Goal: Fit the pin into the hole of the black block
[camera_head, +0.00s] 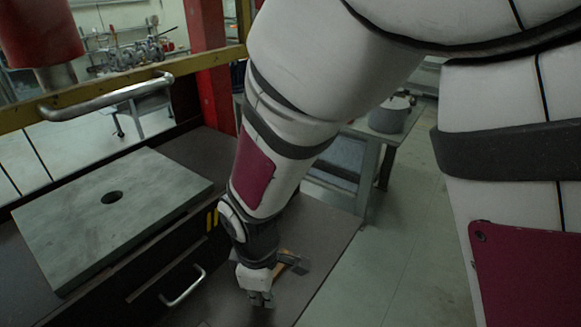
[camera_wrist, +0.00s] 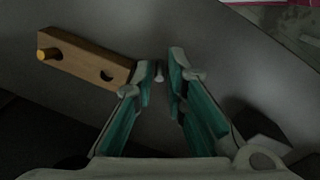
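My gripper (camera_wrist: 162,72) points down at the dark tabletop with its two teal fingers apart. A small grey pin-like piece (camera_wrist: 159,72) shows in the gap between the fingertips; I cannot tell whether it touches either finger. A wooden block (camera_wrist: 88,58) with a dark hole and a yellowish peg at its far end lies left of the fingers. A dark block (camera_wrist: 262,128) is partly hidden by the right finger; its hole does not show. In the head view my gripper (camera_head: 262,298) is low over the table, with the wooden block (camera_head: 279,270) partly hidden behind it.
A grey plate (camera_head: 150,215) with a round hole lies on the left. A drawer handle (camera_head: 183,287) sticks out below it. A metal bar handle (camera_head: 105,98) and a red post (camera_head: 205,60) stand behind. The tabletop (camera_head: 325,235) is clear towards its right edge.

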